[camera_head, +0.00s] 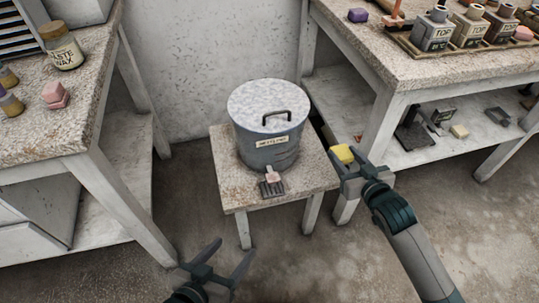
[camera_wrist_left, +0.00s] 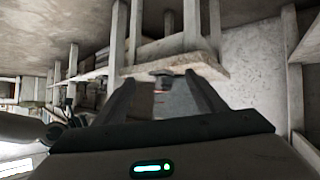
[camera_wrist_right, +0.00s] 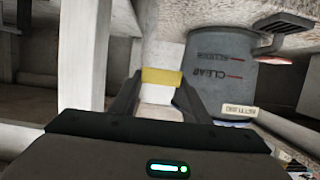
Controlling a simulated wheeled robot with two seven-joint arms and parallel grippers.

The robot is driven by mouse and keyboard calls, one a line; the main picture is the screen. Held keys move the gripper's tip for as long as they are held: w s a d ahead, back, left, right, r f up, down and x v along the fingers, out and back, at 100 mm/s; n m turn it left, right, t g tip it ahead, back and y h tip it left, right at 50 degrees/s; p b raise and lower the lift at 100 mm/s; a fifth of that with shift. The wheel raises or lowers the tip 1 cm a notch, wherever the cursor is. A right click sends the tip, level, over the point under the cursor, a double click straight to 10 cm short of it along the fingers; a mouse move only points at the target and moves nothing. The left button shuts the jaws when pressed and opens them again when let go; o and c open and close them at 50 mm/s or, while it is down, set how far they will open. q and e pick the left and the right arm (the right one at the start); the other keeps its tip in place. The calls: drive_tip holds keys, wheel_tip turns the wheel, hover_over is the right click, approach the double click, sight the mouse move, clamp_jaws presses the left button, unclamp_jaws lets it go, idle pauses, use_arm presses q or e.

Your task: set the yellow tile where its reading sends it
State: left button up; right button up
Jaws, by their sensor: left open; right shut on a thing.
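The yellow tile (camera_head: 343,153) is held between the fingertips of my right gripper (camera_head: 346,160), to the right of the small stool. It also shows between the fingers in the right wrist view (camera_wrist_right: 161,76). No reading can be made out on it. A grey metal bucket (camera_head: 265,150) with a lid (camera_head: 262,100) and a front label stands on the stool (camera_head: 225,160). In the right wrist view the bucket (camera_wrist_right: 215,75) carries the word "CLEAR" and red marks; its other wording is hard to read. My left gripper (camera_head: 230,252) is open and empty, low in front of the stool.
The left bench (camera_head: 60,120) holds a wax jar (camera_head: 61,45) and pink blocks (camera_head: 55,95). The right bench (camera_head: 400,65) holds a tray of labelled bottles (camera_head: 432,30) and a purple block (camera_head: 358,15). Its lower shelf (camera_head: 380,150) holds another yellowish block (camera_head: 459,131).

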drive_tip(key=shift+a, duration=0.1)
drive_tip(key=shift+a+f, duration=0.15)
drive_tip(key=shift+a, duration=0.05)
drive_tip(key=b, duration=0.3)
hover_over(299, 181)
drive_tip(key=f, duration=0.4)
drive_tip(key=d+f, duration=0.1)
drive_tip(key=f, duration=0.1)
drive_tip(key=shift+f, duration=0.1)
drive_tip(key=shift+a+f, duration=0.2)
drive_tip(key=shift+a, duration=0.25)
use_arm(q)
wheel_tip(299, 181, up, 9)
drive_tip(key=w+d+t+h, duration=0.1)
drive_tip(key=w+d+t, duration=0.1)
drive_tip(key=t, duration=0.4)
drive_tip(key=shift+w+d+h, duration=0.25)
drive_tip(key=shift+d+h, duration=0.1)
drive_tip(key=shift+h, duration=0.05)
